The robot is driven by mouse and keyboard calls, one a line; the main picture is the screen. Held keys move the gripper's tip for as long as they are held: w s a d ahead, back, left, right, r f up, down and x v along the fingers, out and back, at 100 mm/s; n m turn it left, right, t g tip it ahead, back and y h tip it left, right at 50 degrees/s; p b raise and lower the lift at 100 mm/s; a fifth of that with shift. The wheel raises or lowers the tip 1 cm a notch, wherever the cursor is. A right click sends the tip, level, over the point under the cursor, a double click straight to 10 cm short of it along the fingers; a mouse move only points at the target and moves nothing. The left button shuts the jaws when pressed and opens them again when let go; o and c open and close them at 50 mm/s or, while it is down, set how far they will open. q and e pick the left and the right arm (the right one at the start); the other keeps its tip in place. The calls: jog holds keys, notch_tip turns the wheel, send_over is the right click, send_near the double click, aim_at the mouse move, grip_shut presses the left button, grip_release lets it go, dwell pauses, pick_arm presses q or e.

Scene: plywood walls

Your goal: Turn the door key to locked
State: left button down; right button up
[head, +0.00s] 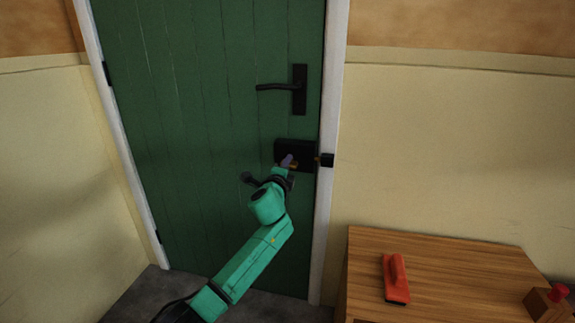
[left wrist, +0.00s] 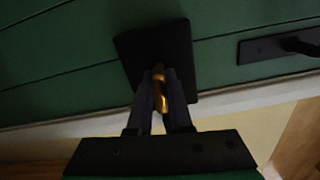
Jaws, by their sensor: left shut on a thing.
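The green door (head: 210,130) is shut in its white frame. A black lock box (head: 306,155) sits on it below the handle and also shows in the left wrist view (left wrist: 155,45). My left gripper (head: 287,167) is at the front of the lock box. In the left wrist view its two dark fingers (left wrist: 160,95) are shut on a brass-coloured key (left wrist: 159,90), one finger on each side. The key's turn angle is hard to read. A small brass-coloured piece shows between the lock box and the black keeper (head: 327,160) on the frame. My right gripper is out of view.
A black lever handle (head: 277,87) is above the lock box. A wooden cabinet (head: 450,265) stands at the lower right, with a red-handled tool (head: 397,279) and a wooden block with a red knob (head: 558,291) on top.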

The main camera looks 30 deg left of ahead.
pick_arm(q)
jog(key=shift+f+n, duration=0.1)
jog(key=shift+n, duration=0.6)
jog(key=c, duration=0.8)
grip_release()
jog(key=shift+c, duration=0.2)
